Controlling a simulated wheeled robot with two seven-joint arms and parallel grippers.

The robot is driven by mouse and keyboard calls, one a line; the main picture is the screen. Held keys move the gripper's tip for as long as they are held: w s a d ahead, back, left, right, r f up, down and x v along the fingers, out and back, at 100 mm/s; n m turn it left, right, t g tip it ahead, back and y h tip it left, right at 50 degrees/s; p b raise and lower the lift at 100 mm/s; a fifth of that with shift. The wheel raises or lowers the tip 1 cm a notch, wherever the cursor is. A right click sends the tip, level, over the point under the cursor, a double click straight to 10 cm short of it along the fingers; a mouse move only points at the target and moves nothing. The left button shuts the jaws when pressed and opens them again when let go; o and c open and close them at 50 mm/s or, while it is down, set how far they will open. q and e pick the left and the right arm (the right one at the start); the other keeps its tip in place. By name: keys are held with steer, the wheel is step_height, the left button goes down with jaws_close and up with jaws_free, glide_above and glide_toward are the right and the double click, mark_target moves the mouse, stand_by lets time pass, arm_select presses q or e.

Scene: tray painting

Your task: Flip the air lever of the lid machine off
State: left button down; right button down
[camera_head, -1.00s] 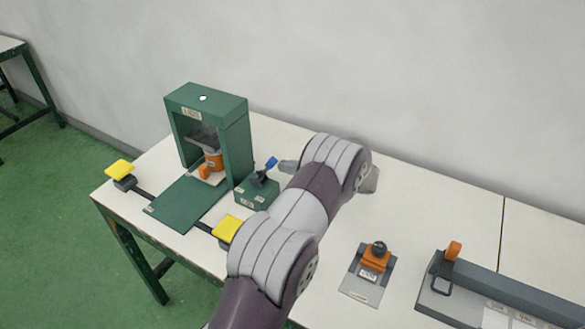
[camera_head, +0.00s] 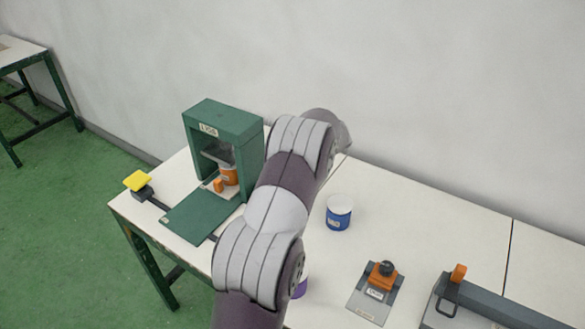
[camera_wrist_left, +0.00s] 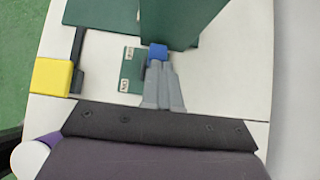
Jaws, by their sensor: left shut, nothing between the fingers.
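The green lid machine (camera_head: 222,115) stands on the white table with an orange item (camera_head: 229,175) inside. No lit lamp shows on its top. The air lever's blue tip (camera_wrist_left: 158,52) shows in the left wrist view, above a small green labelled box (camera_wrist_left: 131,72). My left gripper (camera_wrist_left: 160,66) is shut and empty, its fingertips at the blue tip; I cannot tell whether they touch. In the head view my left arm hides the lever, its box and the gripper. My right gripper is not in view.
A blue and white cup (camera_head: 339,213), an orange-topped fixture (camera_head: 381,276) and a long grey device (camera_head: 500,302) stand to the right. The wall is close behind.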

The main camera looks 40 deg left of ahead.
arm_select(q)
steer(key=a, duration=0.3)
steer(key=shift+s+r, duration=0.15)
steer(key=shift+s+a, duration=0.2)
steer(key=shift+a, duration=1.7)
